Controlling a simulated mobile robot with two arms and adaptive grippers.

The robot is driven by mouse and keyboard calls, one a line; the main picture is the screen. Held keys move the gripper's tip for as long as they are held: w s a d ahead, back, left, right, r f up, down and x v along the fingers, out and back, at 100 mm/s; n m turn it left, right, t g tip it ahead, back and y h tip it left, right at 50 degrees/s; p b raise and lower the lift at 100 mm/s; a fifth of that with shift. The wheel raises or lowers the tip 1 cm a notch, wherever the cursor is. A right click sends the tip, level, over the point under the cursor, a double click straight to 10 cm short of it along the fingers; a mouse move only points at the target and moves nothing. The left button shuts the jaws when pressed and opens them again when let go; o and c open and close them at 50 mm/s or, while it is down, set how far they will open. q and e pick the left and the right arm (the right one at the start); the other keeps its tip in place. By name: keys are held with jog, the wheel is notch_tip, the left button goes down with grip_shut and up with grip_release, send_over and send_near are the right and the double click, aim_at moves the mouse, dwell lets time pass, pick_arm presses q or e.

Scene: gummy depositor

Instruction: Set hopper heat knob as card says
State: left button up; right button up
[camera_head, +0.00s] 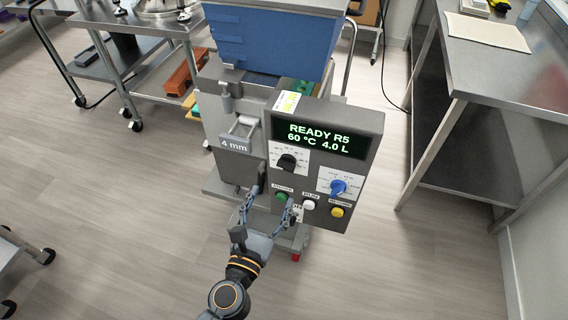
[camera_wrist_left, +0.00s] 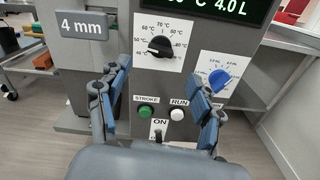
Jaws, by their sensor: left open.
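The black heat knob (camera_head: 287,162) sits on a white dial plate marked in °C on the depositor's control panel. It also shows in the left wrist view (camera_wrist_left: 160,46), its white pointer toward the left, near the 50 °C mark. The display (camera_head: 319,137) reads READY R5, 60 °C, 4.0 L. My left gripper (camera_head: 272,193) is open and empty in front of the panel, below the knob. Its fingers (camera_wrist_left: 160,88) frame the knob from below in the wrist view.
A blue knob (camera_head: 338,187) is right of the black one. Green (camera_head: 281,197), white (camera_head: 308,204) and yellow (camera_head: 337,212) buttons line the panel below. A blue hopper (camera_head: 270,42) is above. A steel table (camera_head: 480,75) stands at right, a cart (camera_head: 140,72) at left.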

aim_at(285, 168)
pick_arm(q)
jog(key=p+x, duration=0.1)
jog(key=x, duration=0.9)
jog(key=shift+w+d, duration=0.15)
jog(key=shift+d, duration=0.05)
pick_arm(e)
jog(key=shift+s+d+r, duration=0.25)
jog(key=shift+d+r, duration=0.3)
jog(key=shift+r, duration=0.2)
pick_arm(q)
jog(key=c, duration=1.2)
jog(key=shift+o, duration=0.2)
